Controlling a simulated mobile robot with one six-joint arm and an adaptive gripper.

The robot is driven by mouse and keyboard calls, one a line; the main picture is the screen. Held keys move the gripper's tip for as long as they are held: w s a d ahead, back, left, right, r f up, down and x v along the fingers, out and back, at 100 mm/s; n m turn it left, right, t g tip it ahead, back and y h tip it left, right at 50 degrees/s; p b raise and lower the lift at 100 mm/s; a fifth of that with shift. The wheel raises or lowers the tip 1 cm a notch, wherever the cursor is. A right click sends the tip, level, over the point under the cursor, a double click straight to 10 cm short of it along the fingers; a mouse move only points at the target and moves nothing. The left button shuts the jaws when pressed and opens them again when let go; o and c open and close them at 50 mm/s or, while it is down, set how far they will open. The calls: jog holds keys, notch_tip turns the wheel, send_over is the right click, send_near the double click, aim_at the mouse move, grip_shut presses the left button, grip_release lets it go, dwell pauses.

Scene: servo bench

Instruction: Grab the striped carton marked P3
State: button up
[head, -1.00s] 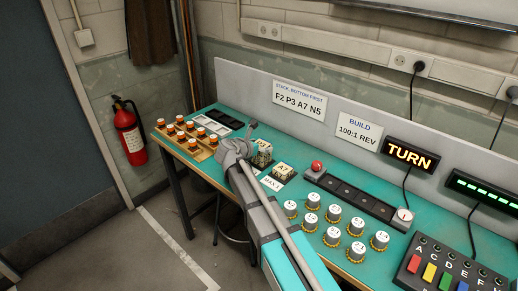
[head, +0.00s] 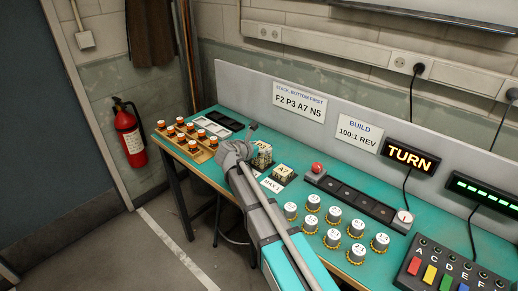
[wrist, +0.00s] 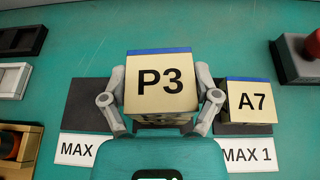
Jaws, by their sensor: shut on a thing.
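The P3 carton (wrist: 160,88) has a cream top with a blue stripe along its far edge and sits in the middle of the wrist view. My gripper (wrist: 160,100) is shut on it, one finger on its left side and one on its right. In the head view the P3 carton (head: 262,145) shows just right of my gripper (head: 242,150), which partly hides it. Its top looks bigger and nearer to the wrist camera than that of the A7 carton (wrist: 251,98). I cannot tell whether its underside touches anything.
The A7 carton stands close to my right finger, on a dark pad (wrist: 250,128) with a MAX 1 label. Another dark pad (wrist: 88,105) shows on the left. A red button (head: 317,167) and several white knobs (head: 312,202) are to the right. Orange-capped parts fill a wooden rack (head: 203,154) at left.

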jog(key=shift+r, duration=0.15)
notch_tip(320, 180, up, 3)
jog(key=p, duration=0.3)
jog(key=shift+f, duration=0.2)
jog(key=s+d+r+p, duration=0.3)
jog(key=s+r+p, duration=0.7)
jog(key=s, duration=0.3)
jog(key=shift+s+d, duration=0.25)
